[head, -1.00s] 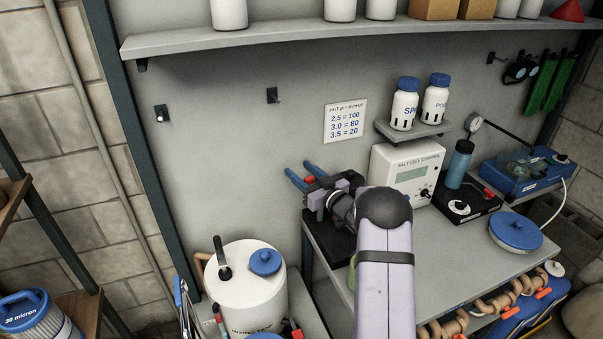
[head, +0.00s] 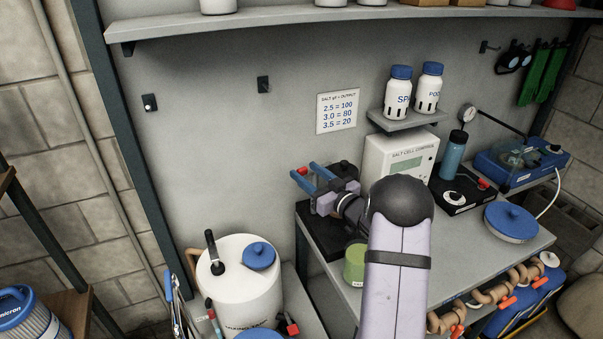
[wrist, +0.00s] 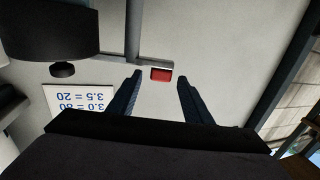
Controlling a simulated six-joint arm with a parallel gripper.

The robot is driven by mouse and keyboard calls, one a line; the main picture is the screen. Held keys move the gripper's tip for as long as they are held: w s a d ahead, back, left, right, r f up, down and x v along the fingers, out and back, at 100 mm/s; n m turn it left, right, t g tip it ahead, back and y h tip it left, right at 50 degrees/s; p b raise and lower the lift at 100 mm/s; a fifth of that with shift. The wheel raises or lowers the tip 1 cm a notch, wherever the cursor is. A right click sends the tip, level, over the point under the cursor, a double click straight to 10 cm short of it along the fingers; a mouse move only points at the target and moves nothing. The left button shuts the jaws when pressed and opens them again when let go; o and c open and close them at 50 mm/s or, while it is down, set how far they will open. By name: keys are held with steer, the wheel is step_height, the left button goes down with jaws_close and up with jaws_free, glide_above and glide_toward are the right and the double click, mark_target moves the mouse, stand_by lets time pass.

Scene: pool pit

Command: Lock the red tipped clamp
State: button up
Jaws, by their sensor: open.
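The red tip (head: 302,171) of the clamp shows small between my blue fingers in the head view. In the wrist view the red tip (wrist: 161,75) is a small block at the end of a grey bar, in line with the gap between my fingers. My gripper (head: 304,169) is open, with its fingertips on either side of the red tip in the picture. In the wrist view my gripper (wrist: 160,78) has clear space between the red tip and both fingers. I cannot tell the depth between them. The clamp's body is mostly hidden behind my wrist.
A black base (head: 322,236) and a green tub (head: 355,262) are below my wrist on the bench (head: 455,265). The salt cell control box (head: 405,160) stands to the right. A white tank (head: 240,285) stands at lower left.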

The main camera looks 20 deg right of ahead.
mark_target(303, 171)
steer(key=shift+s, duration=0.35)
steer(key=shift+p+x, duration=1.4)
steer(key=shift+x, duration=0.4)
steer(key=c, duration=1.1)
steer(key=shift+o, duration=0.2)
